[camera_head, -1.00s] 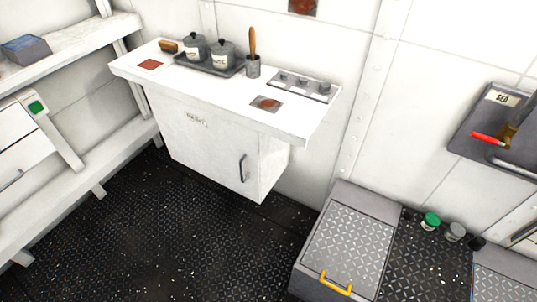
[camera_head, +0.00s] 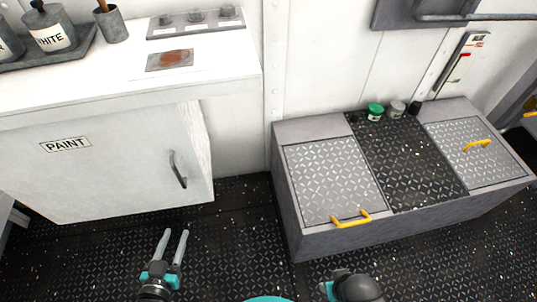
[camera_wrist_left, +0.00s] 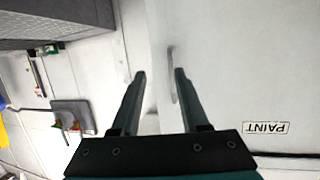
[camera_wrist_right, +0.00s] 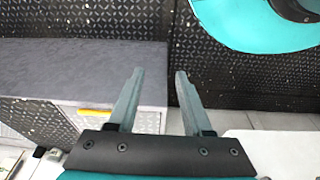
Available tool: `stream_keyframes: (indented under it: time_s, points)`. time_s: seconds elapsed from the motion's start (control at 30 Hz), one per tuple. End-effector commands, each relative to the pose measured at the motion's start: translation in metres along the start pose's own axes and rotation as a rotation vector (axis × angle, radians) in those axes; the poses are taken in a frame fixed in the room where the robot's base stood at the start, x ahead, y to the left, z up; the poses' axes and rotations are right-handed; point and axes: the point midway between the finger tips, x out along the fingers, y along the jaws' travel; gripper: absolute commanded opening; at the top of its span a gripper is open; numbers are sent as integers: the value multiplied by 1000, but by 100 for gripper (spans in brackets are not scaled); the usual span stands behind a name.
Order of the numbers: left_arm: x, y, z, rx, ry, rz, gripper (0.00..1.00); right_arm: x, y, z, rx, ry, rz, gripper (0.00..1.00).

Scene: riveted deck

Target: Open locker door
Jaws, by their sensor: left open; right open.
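The white locker door (camera_head: 110,165) carries a PAINT label (camera_head: 65,144) and looks shut under the white counter. Its grey bar handle (camera_head: 178,169) is upright near the door's right edge. My left gripper (camera_head: 176,233) is open and empty, below and in front of the handle. In the left wrist view the handle (camera_wrist_left: 172,75) lies ahead, close to the line of the right finger; the PAINT label (camera_wrist_left: 265,128) appears upside down. My right gripper (camera_wrist_right: 157,75) is open and empty in the right wrist view; its fingers are not clear in the head view.
A grey bench (camera_head: 283,170) with tread-plate lids and yellow handles (camera_head: 351,219) stands right of the locker. Jars (camera_head: 375,111) sit at its back. The counter (camera_head: 120,75) overhangs the door. The dark deck before the locker is free.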

Motion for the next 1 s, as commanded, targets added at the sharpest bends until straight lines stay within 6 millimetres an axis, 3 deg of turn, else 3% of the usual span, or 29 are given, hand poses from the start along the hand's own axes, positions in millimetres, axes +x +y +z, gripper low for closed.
stream_keyframes:
  time_s: [0.03,0.2,0.47,1.0]
  points:
    - [6,-3,2,-5,59,-6,44,10,1,-3,1,10,2,50]
    - [10,-13,-22,-22,212,-27,44,6,1,-15,3,26,3,50]
    - [17,-18,-39,-30,288,-38,44,-2,2,-22,5,38,4,50]
    - [105,-22,-63,-29,286,-37,44,-48,3,-52,9,118,9,50]
